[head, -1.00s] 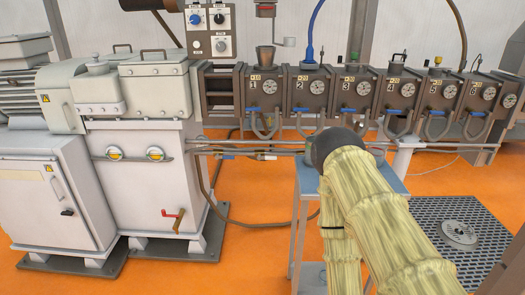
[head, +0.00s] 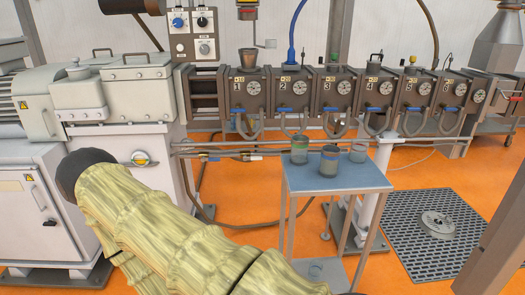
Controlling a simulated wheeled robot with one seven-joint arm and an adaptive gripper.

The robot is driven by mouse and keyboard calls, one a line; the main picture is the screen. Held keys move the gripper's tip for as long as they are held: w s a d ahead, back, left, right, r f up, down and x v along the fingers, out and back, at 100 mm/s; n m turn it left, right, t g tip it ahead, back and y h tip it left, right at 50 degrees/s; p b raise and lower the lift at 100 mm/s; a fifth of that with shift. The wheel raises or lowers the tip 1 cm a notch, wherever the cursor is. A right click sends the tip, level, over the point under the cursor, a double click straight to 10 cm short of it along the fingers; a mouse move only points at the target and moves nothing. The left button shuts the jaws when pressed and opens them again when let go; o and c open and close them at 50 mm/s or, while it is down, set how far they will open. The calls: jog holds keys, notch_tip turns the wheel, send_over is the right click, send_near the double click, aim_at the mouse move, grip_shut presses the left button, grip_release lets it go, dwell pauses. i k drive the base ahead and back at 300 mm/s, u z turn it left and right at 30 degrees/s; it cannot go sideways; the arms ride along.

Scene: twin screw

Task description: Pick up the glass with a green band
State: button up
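Three small glasses stand on the blue top of a small table (head: 345,183). The left one (head: 300,150) has a band that looks green near its rim. The front middle glass (head: 329,162) looks dark with a thin orange-brown band, and the right one (head: 358,152) has a reddish band. They stand apart from my arm, which crosses the lower left in a yellowish sleeve with a dark rounded end. My gripper is not visible, so its opening and contents are hidden.
The machine with numbered blocks (head: 335,92) runs behind the table. A dark post (head: 470,225) rises at the lower right, near a floor grate (head: 400,250). Orange floor is open between table and grate.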

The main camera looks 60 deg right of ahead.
aim_at(300, 143)
jog(key=k, duration=1.15)
jog(key=z, duration=1.4)
jog(key=i, duration=0.7)
jog(key=u, duration=0.05)
